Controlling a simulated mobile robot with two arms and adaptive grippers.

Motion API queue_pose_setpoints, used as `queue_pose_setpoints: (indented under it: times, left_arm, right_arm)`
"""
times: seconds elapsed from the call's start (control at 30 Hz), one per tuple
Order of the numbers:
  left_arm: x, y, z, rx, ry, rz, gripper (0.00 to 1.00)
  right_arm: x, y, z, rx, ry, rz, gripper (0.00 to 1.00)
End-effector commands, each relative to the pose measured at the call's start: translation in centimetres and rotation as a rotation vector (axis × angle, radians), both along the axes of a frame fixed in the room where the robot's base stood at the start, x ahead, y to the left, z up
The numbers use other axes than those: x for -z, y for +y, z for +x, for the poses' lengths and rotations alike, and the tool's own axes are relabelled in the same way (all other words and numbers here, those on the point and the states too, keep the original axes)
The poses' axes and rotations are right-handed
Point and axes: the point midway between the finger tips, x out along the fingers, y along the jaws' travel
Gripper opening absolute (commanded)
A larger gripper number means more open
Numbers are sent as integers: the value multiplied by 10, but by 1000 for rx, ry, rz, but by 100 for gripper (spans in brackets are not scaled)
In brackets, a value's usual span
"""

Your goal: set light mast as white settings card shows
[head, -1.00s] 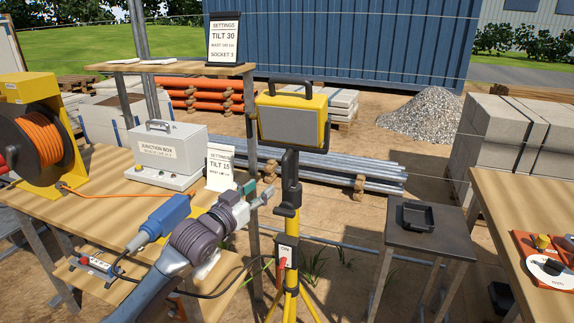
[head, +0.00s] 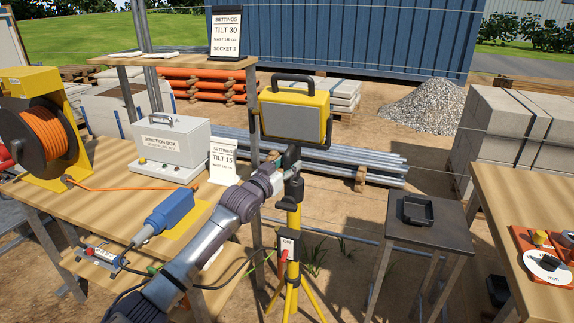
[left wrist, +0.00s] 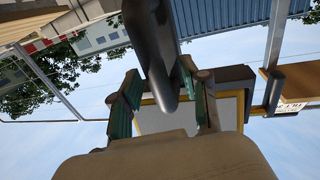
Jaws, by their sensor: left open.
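The yellow light mast (head: 292,215) stands upright on a tripod, its grey-faced lamp (head: 293,115) on top. My left gripper (head: 290,172) is at the dark joint just below the lamp. In the left wrist view, its green-padded fingers (left wrist: 163,108) are open, with a dark mast part (left wrist: 158,50) between them; contact cannot be told. The lamp also shows there (left wrist: 170,115). A white settings card (head: 223,160) on the table reads TILT 15; its mast line is too small to read surely. Another card (head: 226,33), black-framed on the upper shelf, reads TILT 30, SOCKET 3. My right gripper is out of view.
A junction box (head: 170,150), an orange cable reel (head: 45,135) and a blue connector (head: 170,212) are on the left table. A switch box (head: 288,245) is on the mast.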

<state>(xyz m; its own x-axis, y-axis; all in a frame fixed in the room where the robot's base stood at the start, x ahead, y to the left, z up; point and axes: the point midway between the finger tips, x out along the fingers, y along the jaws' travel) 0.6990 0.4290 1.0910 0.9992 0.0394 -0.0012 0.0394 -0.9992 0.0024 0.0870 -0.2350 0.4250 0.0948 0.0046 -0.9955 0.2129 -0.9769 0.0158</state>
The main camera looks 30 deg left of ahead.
Motion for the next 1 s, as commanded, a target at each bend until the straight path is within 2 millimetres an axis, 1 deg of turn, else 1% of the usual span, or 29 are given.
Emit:
queue_pose_setpoints:
  times: [0.07, 0.1, 0.37, 0.77, 0.87, 0.97, 1.0]
  left_arm:
    - [0, 0, 0, 0, 0, 0, 45]
    - [0, 0, 0, 0, 0, 0, 44]
    - [0, 0, 0, 0, -1, 0, 0]
    - [-2, 0, 0, 0, -1, 0, 0]
    - [-10, 0, 0, 0, -2, 0, 0]
    - [-28, 0, 0, 0, -5, 1, 0]
    - [-37, 0, 0, 0, -7, 1, 0]
  right_arm:
    - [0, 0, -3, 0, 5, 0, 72]
    - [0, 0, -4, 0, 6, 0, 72]
    - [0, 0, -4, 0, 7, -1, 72]
    - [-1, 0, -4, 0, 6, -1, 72]
    - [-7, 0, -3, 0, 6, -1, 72]
    - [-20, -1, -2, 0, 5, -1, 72]
    - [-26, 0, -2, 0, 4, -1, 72]
